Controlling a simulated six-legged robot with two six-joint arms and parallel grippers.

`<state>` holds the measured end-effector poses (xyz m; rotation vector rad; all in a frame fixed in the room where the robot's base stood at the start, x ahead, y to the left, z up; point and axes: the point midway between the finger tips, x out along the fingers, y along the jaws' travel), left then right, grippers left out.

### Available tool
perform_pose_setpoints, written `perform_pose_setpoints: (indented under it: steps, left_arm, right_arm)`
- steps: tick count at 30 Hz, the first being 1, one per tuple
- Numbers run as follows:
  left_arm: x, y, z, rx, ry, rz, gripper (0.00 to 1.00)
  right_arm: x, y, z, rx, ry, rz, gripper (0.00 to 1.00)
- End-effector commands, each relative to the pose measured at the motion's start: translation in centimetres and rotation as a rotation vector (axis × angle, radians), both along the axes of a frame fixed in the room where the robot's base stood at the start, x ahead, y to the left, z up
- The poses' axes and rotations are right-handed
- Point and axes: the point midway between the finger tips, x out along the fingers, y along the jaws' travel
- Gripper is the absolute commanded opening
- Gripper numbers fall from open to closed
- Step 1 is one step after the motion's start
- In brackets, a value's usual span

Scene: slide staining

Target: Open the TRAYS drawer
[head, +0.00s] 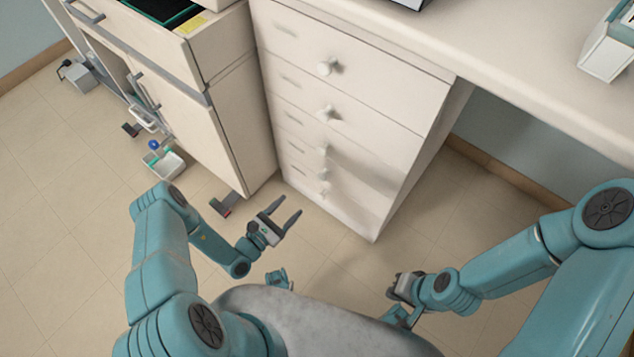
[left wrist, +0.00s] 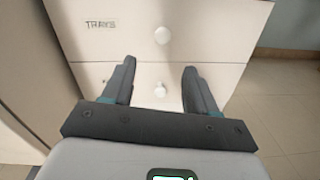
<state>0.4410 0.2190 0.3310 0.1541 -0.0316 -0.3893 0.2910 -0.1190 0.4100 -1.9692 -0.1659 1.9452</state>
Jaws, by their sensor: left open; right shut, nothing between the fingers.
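The TRAYS drawer (left wrist: 215,28) has a white front with a dark printed label at its left and a round white knob (left wrist: 162,35). Its front looks shut. A second white knob (left wrist: 160,89) shows on the drawer below, between my fingers. In the head view the white drawer unit (head: 345,95) has several knobbed drawers, and the labels are too small to read there. My left gripper (head: 291,204) is open and empty, apart from the unit's front; its fingers (left wrist: 160,68) point toward the drawers. My right gripper (head: 395,290) is shut and empty, low at the right, away from the unit.
A countertop (head: 500,70) extends right, with open space beneath. A small white bin (head: 165,163) stands on the floor at left. Floor before the drawers is clear.

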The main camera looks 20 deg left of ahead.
Motion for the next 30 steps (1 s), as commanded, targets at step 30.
perform_pose_setpoints:
  steps: [30]
  left_arm:
    - [12.3,-5.3,0.1,-0.002,0.002,-0.006,0.55]
  right_arm:
    - [0.1,-0.1,-3.1,-0.001,-0.002,-0.006,0.0]
